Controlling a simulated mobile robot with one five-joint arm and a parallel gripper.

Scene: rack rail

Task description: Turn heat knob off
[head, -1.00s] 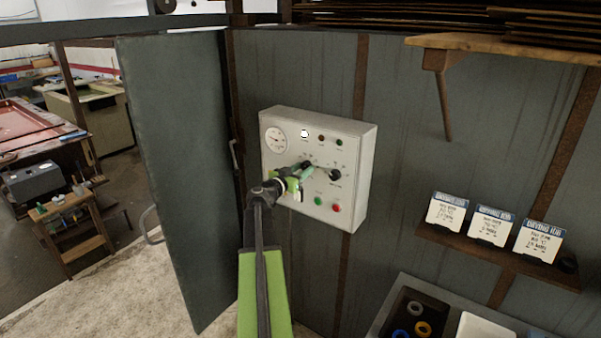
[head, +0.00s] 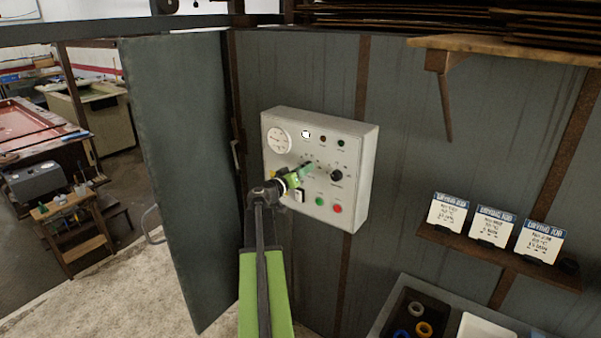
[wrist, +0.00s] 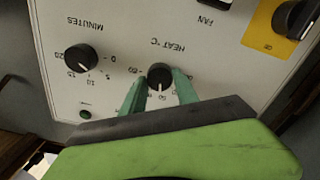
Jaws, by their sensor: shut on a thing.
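The grey control panel (head: 352,155) is mounted on the dark metal wall. Its black heat knob (wrist: 160,76) sits under the "HEAT °C" label, which appears upside down in the wrist view. My gripper (wrist: 158,84) has one green finger on each side of this knob and is shut on it. The white pointer mark is on the knob's lower side in the wrist view; I cannot read its exact setting. In the head view my gripper (head: 302,172) is at the panel's middle and largely hides the heat knob.
The black minutes knob (wrist: 80,58) is close beside the heat knob. A black switch on a yellow plate (wrist: 273,28) is at the panel's other side. Green (head: 319,200) and red (head: 337,208) buttons sit below. An open door (head: 180,180) stands left, a card shelf (head: 500,255) right.

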